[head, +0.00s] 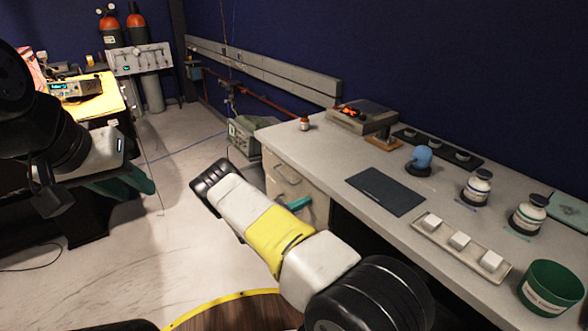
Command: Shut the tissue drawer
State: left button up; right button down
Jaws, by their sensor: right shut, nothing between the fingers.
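The tissue drawer is most likely the pale drawer front (283,164) with a bar handle, in the cabinet under the left end of the bench. It looks about flush with the cabinet, but my arm hides its lower part and I cannot tell if a small gap is left. My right gripper (298,203) shows only as teal fingertips past my white and yellow forearm. It is shut and empty, at or close to the cabinet front below the handle; contact cannot be made out. My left gripper (126,181), with teal fingers, hangs over the floor at the left, away from the cabinet.
The grey bench (335,155) holds a dark mat (386,191), a tray of white blocks (460,243), bottles (477,187) and a green tub (551,290). A greenish-grey case (245,135) stands beyond the cabinet. Floor left of the cabinet is clear.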

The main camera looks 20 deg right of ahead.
jog(key=shift+v, duration=5.9)
jog(key=s+d+r+m+g+y, duration=0.2)
jog(key=s+r+m+g+y, duration=0.3)
jog(key=r, duration=0.7)
jog(key=s+d+r+m+g+y, duration=0.2)
jog(key=s+r+m+y, duration=0.35)
jog(key=r+m, duration=0.4)
jog(key=s+a+r+m+t+y, duration=0.2)
jog(key=s+r+m+t+y, duration=0.1)
jog(key=s+r, duration=0.7)
jog(key=s+a+r+m+t+y, duration=0.2)
jog(key=s+r+m+t+y, duration=0.2)
jog(key=s+r, duration=0.6)
jog(key=shift+s+a+y, duration=0.4)
jog(key=shift+s+y, duration=0.2)
jog(key=shift+y, duration=0.25)
